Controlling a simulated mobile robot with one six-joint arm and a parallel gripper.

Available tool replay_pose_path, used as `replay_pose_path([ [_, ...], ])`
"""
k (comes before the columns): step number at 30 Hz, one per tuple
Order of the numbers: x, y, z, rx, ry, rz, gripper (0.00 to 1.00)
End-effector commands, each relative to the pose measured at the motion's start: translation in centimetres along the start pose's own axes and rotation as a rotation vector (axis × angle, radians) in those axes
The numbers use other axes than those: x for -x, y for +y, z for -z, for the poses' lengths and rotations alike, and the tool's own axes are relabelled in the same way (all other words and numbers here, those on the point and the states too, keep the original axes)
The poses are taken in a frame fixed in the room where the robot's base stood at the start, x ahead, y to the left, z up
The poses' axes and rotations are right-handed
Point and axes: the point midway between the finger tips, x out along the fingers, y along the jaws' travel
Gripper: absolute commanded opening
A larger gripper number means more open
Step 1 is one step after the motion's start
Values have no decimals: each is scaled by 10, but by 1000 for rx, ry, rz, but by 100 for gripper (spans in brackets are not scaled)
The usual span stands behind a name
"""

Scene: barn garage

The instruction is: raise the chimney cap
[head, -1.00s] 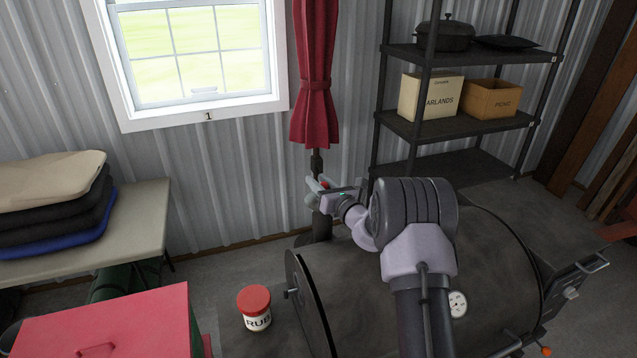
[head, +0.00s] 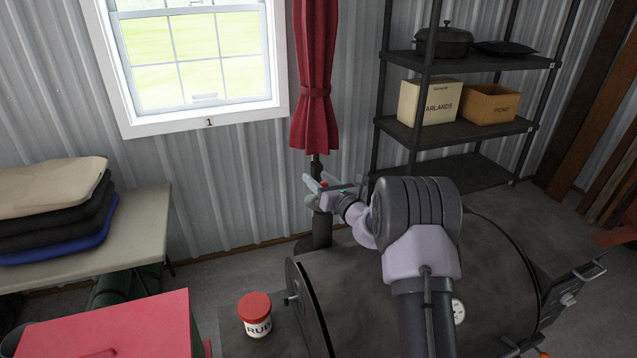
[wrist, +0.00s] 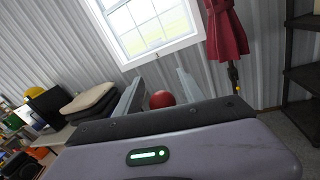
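The smoker's dark chimney (head: 321,232) rises at the smoker's back left. A red ball knob (head: 324,184) shows at its top, between the fingers of my gripper (head: 318,187); I take it for part of the chimney cap. In the wrist view the red knob (wrist: 162,99) sits between the two grey fingers of my gripper (wrist: 158,92), with a gap to each side. The fingers are open. I cannot tell how far the knob lies between them in depth. The rest of the cap is hidden by my gripper.
The smoker's barrel (head: 480,270) lies under my arm. A shelf rack (head: 460,127) stands right. A rub jar (head: 256,315) and a table with cushions (head: 140,225) are left.

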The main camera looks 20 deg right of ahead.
Motion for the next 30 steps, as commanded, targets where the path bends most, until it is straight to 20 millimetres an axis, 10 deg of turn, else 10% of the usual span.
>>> replay_pose_path([
  [11, 6, -1, 2, -2, 4, 1, 50],
  [30, 159, -1, 1, -1, 4, 3, 50],
])
